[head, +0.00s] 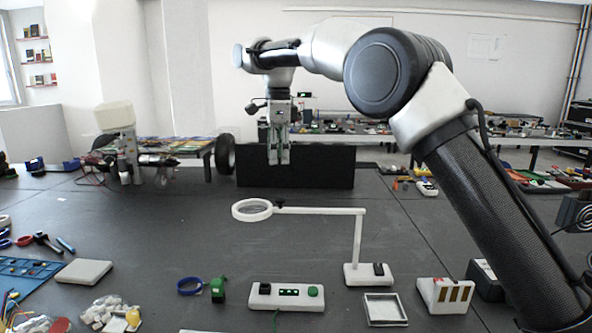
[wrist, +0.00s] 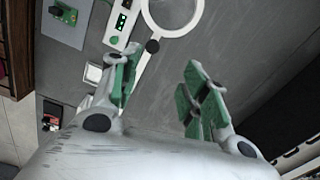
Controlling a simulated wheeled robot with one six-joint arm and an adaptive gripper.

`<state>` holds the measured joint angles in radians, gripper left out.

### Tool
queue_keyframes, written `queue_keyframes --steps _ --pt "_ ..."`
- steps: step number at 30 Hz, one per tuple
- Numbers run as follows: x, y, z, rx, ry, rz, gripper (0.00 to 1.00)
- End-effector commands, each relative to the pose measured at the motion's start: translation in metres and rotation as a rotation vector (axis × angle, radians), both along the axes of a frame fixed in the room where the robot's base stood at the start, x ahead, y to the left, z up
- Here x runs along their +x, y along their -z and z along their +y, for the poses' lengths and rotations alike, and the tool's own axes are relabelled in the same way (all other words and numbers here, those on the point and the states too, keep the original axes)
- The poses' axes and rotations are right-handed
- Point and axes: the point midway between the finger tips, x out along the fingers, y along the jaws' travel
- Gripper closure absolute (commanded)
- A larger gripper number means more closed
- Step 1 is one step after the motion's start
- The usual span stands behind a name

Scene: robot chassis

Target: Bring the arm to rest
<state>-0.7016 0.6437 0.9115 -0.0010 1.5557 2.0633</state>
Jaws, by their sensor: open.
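My arm reaches in from the right in the head view and bends over the dark table. My gripper (head: 278,160) hangs pointing down at the end of the arm, in front of a black box-like body (head: 320,168) with a black wheel (head: 225,154) at its left. In the wrist view my gripper (wrist: 158,82) shows its two green-padded fingers spread apart. Nothing is between them. I cannot tell the exact gap between the fingertips and the black body.
A magnifier lamp (head: 252,210) stands on the table (head: 150,235) nearer the camera. A white device with a green display (head: 287,296), a tray (head: 385,309) and blue tape (head: 190,286) lie in front. Small tools lie at left. The table's middle left is clear.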

Motion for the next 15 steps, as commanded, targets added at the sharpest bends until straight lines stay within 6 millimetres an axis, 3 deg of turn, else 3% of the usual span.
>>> queue_keyframes --steps 2,5,8,11,15 --pt "0.003 0.009 0.003 0.004 -0.179 -0.014 0.55" --pt "-0.002 0.047 -0.002 -0.02 -0.467 0.01 0.55" --pt "-0.019 0.063 -0.023 -0.03 -0.762 0.02 0.55" --pt "-0.04 0.064 -0.071 -0.031 -1.038 0.011 0.55" --pt "-0.083 0.055 -0.162 -0.036 -1.352 -0.029 0.55"
